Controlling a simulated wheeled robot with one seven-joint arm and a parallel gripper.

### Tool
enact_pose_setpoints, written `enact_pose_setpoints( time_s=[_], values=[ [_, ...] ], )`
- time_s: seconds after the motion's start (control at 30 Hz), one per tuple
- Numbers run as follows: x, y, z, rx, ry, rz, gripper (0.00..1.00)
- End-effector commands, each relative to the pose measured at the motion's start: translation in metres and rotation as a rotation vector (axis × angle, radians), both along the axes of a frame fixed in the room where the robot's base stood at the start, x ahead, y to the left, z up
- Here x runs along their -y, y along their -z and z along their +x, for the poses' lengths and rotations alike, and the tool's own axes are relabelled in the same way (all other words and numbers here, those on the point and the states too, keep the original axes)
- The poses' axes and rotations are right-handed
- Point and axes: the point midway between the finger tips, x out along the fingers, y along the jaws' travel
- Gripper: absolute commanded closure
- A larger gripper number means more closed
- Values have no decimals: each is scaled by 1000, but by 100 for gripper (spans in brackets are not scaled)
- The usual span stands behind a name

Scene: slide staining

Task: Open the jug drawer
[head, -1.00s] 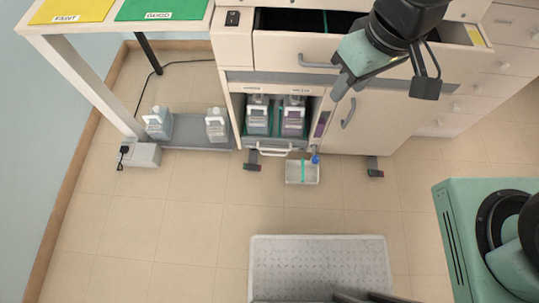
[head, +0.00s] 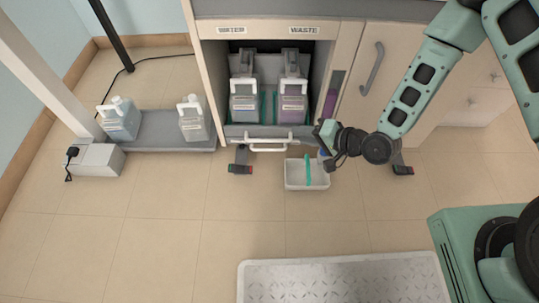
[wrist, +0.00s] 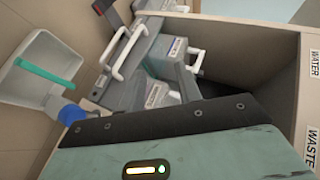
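The jug drawer (head: 236,131) is a grey tray low in the cabinet, with a white bar handle (head: 268,146) on its front. It looks closed. It holds two jugs with white labels: a water jug (head: 245,96) at left and a waste jug (head: 292,97) at right. My gripper (head: 322,135) is low in front of the cabinet, right of the handle and apart from it. In the wrist view the handle (wrist: 127,52) shows beyond the gripper's teal body. The fingertips are not clear there, so I cannot tell their opening.
A white tray (head: 293,181) with a teal strip lies on the floor below my gripper, with a blue item (wrist: 70,114) beside it. Two jugs (head: 121,118) (head: 193,120) stand on a grey platform at left.

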Motion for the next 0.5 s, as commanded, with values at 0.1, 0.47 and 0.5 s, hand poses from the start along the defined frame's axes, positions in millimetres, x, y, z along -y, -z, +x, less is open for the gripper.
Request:
enact_pose_setpoints(
  time_s=[0.1, 0.47, 0.5],
  values=[
    [7, 75, -9, -30, 115, 171, 66],
    [24, 138, -26, -57, 316, 481, 66],
    [24, 139, -26, -57, 321, 489, 66]
  ],
)
